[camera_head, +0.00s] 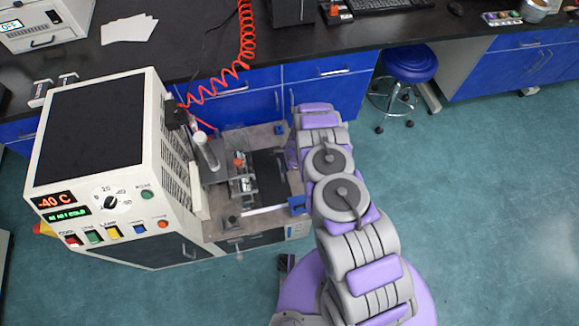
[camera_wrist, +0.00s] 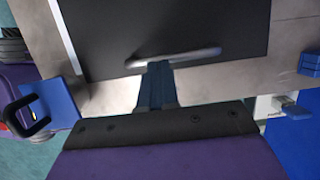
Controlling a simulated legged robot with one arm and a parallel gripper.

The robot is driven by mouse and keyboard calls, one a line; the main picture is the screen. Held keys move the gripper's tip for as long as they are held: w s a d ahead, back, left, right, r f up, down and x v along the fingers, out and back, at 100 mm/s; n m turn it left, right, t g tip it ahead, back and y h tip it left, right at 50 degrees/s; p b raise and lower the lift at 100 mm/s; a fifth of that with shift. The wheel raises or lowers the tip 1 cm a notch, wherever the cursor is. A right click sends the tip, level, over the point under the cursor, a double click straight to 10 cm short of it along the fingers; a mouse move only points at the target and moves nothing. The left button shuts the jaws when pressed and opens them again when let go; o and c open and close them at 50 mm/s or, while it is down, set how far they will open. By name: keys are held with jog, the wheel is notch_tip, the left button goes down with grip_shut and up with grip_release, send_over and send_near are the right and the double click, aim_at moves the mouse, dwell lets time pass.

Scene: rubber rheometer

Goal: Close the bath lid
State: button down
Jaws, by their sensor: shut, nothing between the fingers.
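The bath lid is a flat black panel (camera_wrist: 165,28) with a pale bar handle (camera_wrist: 172,58) along its near edge in the wrist view. It also shows as a dark panel (camera_head: 268,172) on the bench machine in the head view. My gripper (camera_wrist: 158,68) is shut and empty, its dark fingertips at the middle of the handle. They overlap the handle in the picture; I cannot tell whether they touch it. In the head view my arm hides most of the gripper beside the lid's right edge. I cannot tell the lid's tilt clearly.
A white control cabinet (camera_head: 95,150) with a display reading -40 C stands left of the bath. A metal fixture (camera_head: 242,178) and a clear cylinder (camera_head: 207,150) stand beside the lid. A red coiled hose (camera_head: 243,45) hangs behind. A blue stool (camera_head: 409,63) stands right; floor there is clear.

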aim_at(278, 175)
jog(key=a, duration=0.1)
jog(key=s+a, duration=0.1)
jog(key=a, duration=0.1)
jog(key=shift+a, duration=0.15)
jog(key=shift+w+d, duration=0.15)
jog(key=shift+d, duration=0.3)
jog(key=d, duration=0.2)
jog(key=shift+w+d+r, duration=0.35)
jog(key=shift+w, duration=0.05)
jog(key=s+p+v, duration=0.1)
jog(key=p+v, duration=0.2)
jog(key=v, duration=0.7)
jog(key=shift+w, duration=0.5)
jog(key=shift+d, duration=0.1)
